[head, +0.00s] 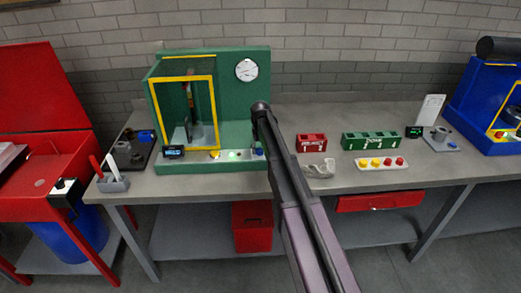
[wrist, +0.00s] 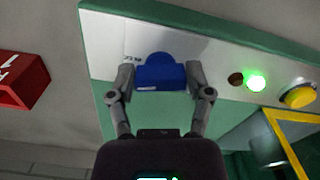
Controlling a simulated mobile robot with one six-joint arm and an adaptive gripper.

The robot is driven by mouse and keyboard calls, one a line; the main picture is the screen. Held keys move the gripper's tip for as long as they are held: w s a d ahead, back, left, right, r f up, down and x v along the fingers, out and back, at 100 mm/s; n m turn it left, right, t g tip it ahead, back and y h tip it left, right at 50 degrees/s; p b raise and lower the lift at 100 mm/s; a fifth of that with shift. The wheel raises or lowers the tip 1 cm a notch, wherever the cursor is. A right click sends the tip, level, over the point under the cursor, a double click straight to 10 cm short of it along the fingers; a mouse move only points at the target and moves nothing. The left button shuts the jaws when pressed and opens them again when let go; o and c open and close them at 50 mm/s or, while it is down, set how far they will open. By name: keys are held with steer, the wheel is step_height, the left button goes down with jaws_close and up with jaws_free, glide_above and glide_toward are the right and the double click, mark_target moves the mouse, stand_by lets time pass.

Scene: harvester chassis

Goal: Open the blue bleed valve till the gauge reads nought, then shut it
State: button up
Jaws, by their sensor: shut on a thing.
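The blue bleed valve (wrist: 160,73) is a blue knob on the pale front panel of the green machine, seen in the wrist view. My gripper (wrist: 160,80) has one finger on each side of it and is shut on it. In the head view a bit of the blue valve (head: 258,150) shows left of my arm, which hides most of the gripper. The round white gauge (head: 246,70) is on the machine's green back wall. Its needle is too small for me to read for certain.
A lit green lamp (wrist: 255,82) and a yellow button (wrist: 298,96) sit right of the valve in the wrist view. A yellow-framed guard (head: 216,112) stands left. Red reject (head: 311,143) and green done (head: 370,141) bins stand to the right on the bench.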

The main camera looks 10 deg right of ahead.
steer(key=shift+s+m, duration=0.15)
steer(key=shift+m, duration=0.75)
steer(key=o, duration=1.1)
steer(key=shift+o, duration=0.2)
